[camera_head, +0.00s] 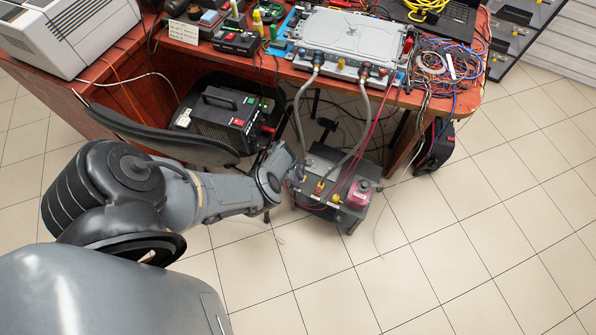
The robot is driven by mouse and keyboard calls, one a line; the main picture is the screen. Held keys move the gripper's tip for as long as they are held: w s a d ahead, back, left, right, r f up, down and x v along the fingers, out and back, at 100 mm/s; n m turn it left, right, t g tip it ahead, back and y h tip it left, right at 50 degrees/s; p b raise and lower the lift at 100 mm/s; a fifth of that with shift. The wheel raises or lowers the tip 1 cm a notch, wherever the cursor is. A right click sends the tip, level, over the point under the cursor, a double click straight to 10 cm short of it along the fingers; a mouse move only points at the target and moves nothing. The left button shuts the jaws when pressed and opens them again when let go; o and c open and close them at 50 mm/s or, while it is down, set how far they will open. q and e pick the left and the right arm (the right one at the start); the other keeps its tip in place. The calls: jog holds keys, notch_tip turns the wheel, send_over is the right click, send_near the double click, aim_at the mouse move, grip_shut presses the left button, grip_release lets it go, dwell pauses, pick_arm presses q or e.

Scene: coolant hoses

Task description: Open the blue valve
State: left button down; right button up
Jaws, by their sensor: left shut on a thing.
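A dark grey coolant unit (325,163) stands on the floor below the table edge. Hoses run up from it to the metal case on the table. Along its front top edge are small coloured fittings, including yellow ones (320,187). A small bluish part, seemingly the blue valve (299,174), shows at the unit's left end, mostly hidden by my gripper. My left gripper (289,172) reaches in from the left and is shut at this part. Its fingertips are small and hard to make out. My right gripper is not in view.
A pinkish-red container (358,193) sits at the unit's right end. Grey hoses (299,108) hang above the unit. A black chair (165,135) and a black power box (222,118) stand left.

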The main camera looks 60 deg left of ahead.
pick_arm(q)
jog(key=shift+d+n+t+y+p, duration=0.1)
jog(key=shift+n+t+y+p, duration=0.25)
jog(key=shift+n, duration=0.85)
jog(key=c, duration=1)
grip_release()
jog(key=shift+s, duration=0.1)
jog(key=shift+o, duration=0.6)
jog(key=shift+s+f, duration=0.1)
jog(key=shift+s, duration=0.05)
